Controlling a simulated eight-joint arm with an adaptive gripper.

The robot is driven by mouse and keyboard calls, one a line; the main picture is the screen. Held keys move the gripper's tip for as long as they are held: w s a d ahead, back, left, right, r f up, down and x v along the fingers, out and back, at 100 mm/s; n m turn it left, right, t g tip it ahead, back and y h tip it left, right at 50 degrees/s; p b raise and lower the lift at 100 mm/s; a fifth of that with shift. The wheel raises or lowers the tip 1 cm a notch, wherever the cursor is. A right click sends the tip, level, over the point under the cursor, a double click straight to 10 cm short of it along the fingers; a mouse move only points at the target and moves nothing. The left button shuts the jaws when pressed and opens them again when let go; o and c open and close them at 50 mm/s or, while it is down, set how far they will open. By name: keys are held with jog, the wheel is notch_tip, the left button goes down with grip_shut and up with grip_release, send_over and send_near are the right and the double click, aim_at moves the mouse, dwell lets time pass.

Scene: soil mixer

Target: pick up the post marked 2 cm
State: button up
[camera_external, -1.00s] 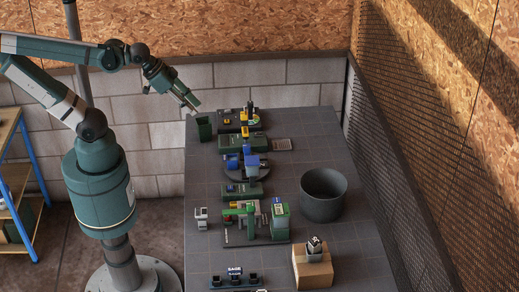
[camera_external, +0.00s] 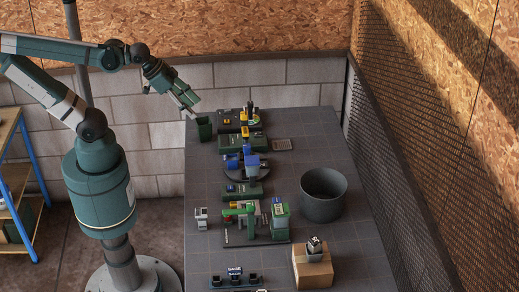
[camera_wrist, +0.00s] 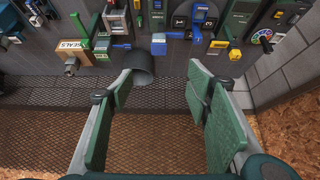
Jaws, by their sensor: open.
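I cannot make out a post marked 2 cm in either view; the lettering is too small. A low dark rack with a sign that seems to read GAGE (camera_external: 235,272) stands at the near left end of the table and holds several small dark pieces. My gripper (camera_external: 190,107) is at the far left edge of the table, above and beside a dark green bin (camera_external: 204,128), far from that rack. In the wrist view my gripper (camera_wrist: 160,80) is open, its green pads wide apart with nothing between them.
A dark round tub (camera_external: 323,195) stands at the table's right. A cardboard box (camera_external: 312,268) with a small grey item on top is at the near right. Green and blue machines (camera_external: 240,222) run down the middle. A mesh wall (camera_external: 400,150) borders the right side.

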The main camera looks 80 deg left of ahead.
jog(key=m+g+h+b, duration=0.4)
jog(key=m+g+b, duration=0.3)
jog(key=m+b, duration=0.85)
send_over(201, 211)
jog(key=a+p, duration=0.2)
jog(key=p, duration=0.1)
notch_tip(201, 211, down, 31)
jog(key=m, duration=0.3)
jog(key=shift+w+a+f, duration=0.15)
jog(key=shift+a+f, duration=0.05)
jog(key=shift+b+x, duration=0.6)
jog(key=shift+x, duration=0.7)
jog(key=shift+b+x, duration=1)
jog(key=shift+x, duration=1.6)
